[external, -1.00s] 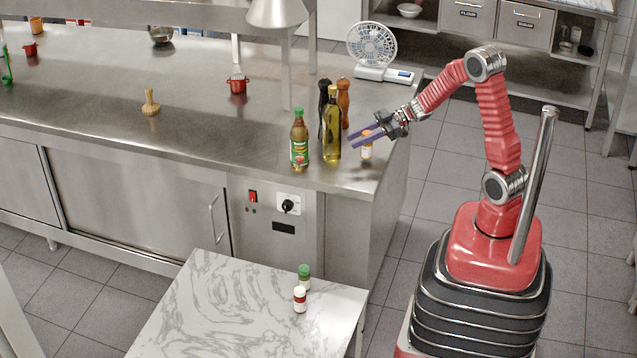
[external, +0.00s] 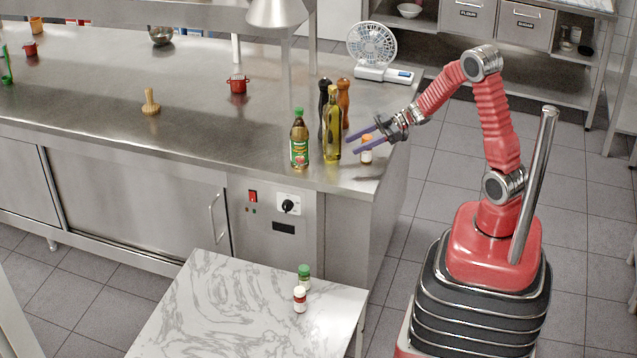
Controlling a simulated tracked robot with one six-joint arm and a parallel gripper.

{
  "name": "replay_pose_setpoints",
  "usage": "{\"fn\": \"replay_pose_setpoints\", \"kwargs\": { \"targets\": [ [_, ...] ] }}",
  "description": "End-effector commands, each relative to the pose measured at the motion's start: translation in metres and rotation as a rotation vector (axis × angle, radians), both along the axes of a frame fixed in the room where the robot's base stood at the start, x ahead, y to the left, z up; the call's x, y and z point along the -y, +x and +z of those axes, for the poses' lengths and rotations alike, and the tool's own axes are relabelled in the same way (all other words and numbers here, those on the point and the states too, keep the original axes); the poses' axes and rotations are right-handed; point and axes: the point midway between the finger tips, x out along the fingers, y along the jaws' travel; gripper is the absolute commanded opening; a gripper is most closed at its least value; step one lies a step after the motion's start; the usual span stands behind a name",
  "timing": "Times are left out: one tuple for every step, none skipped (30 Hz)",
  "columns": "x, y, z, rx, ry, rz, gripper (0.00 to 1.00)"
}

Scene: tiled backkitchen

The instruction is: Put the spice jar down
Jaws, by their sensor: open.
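A small spice jar (external: 366,155) with an orange cap and a pale label stands upright at the right end of the steel counter (external: 215,130). My gripper (external: 352,146) reaches over the counter from the right, its purple fingers spread at the height of the jar's upper part. The jar shows between and just below the fingers, and part of its top is hidden by them. Whether a finger still touches it cannot be told.
Left of the jar stand an oil bottle (external: 332,130), a green-capped bottle (external: 299,142), a dark mill (external: 323,105) and a wooden mill (external: 343,100). Two more jars are on the marble table (external: 230,310).

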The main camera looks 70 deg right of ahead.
Motion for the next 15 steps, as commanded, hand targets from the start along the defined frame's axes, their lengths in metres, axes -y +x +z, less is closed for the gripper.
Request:
{"fn": "replay_pose_setpoints", "kwargs": {
  "targets": [
    [0.000,0.000,0.000,0.000,0.000,0.000,0.47],
    [0.000,0.000,0.001,0.000,0.000,0.000,0.47],
    [0.000,0.000,0.002,0.001,-0.001,0.000,0.47],
    [0.000,0.000,0.002,0.001,-0.001,0.000,0.47],
    [0.002,-0.001,0.003,0.000,0.000,-0.001,0.47],
    [0.004,-0.003,0.003,0.000,0.000,-0.002,0.47],
    [0.005,-0.005,0.004,0.001,-0.001,-0.003,0.47],
    [0.007,-0.007,0.005,0.001,-0.001,-0.003,0.47],
    [0.009,-0.010,0.006,0.001,-0.001,-0.003,0.47],
    [0.012,-0.013,0.007,0.001,-0.001,-0.003,0.47],
    [0.014,-0.016,0.009,0.001,-0.002,-0.004,0.47],
    [0.017,-0.020,0.011,0.002,-0.001,-0.004,0.47],
    [0.020,-0.023,0.012,0.001,-0.002,-0.004,0.47],
    [0.023,-0.027,0.013,0.001,-0.002,-0.004,0.47],
    [0.026,-0.031,0.015,0.001,-0.001,-0.005,0.47]
  ]
}}
